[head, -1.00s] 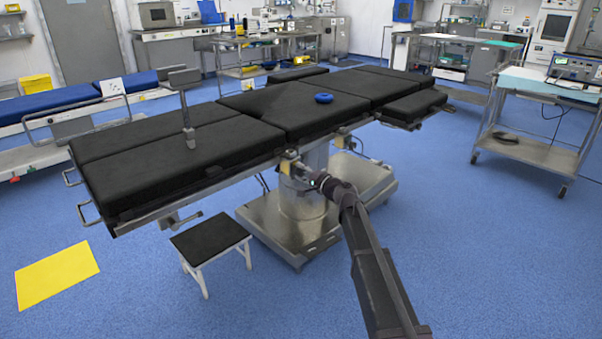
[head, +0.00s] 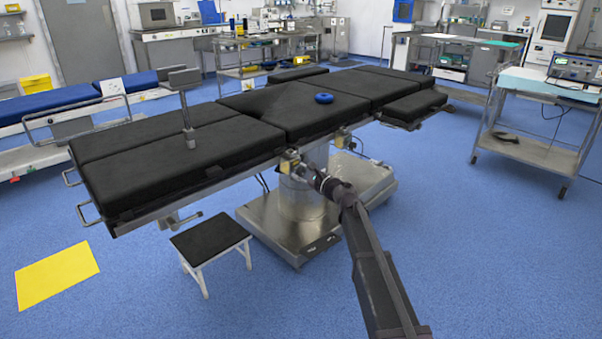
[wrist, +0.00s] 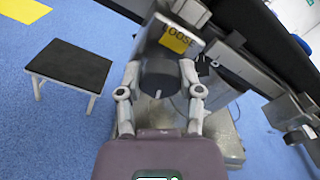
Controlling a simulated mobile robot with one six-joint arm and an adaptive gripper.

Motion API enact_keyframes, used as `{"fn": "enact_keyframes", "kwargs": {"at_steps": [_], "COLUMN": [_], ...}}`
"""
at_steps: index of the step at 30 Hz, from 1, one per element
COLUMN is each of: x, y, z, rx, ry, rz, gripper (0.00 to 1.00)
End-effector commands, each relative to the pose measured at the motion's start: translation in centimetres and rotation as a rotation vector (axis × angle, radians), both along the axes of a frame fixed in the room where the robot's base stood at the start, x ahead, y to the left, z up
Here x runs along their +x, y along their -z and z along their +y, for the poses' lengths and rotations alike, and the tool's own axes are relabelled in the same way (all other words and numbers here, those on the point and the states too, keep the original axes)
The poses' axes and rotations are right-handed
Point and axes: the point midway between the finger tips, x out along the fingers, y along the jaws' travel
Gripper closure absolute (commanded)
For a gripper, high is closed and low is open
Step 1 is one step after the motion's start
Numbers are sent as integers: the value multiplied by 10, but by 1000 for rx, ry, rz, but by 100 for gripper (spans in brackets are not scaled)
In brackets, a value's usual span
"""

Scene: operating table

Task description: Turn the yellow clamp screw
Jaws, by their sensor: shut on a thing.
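The yellow-marked clamp (head: 288,163) sits on the near side rail of the operating table, below the black padding. In the wrist view it is a grey block with a yellow label (wrist: 176,41) reading partly "OOSE". A dark round screw knob (wrist: 160,74) sticks out of the block towards me. My gripper (wrist: 160,82) is shut on this knob, with one finger on each side of it. In the head view my gripper (head: 304,172) reaches the clamp from the lower right, and the knob is hard to make out there.
The black-padded operating table (head: 192,142) spans the view above my arm. A second rail fitting (head: 342,138) is to the right of the clamp. The steel column base (head: 262,232) stands below. A black-topped stool (head: 209,240) is at the left. The blue floor is open at front right.

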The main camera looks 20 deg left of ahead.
Motion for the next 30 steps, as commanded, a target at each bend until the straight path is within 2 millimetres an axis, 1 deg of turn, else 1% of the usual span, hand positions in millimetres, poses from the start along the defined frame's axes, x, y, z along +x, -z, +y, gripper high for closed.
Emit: {"fn": "enact_keyframes", "kwargs": {"at_steps": [1, 12, 18, 24, 30], "x": [1, 1, 1, 1, 1], "y": [0, 0, 0, 0, -1], "z": [2, 2, 2, 2, 2], "rx": [19, 152, 214, 256, 276], "ry": [-1, -2, -2, -2, -2], "rz": [43, 366, 515, 618, 666], "gripper": [100, 100, 100, 100, 100]}}
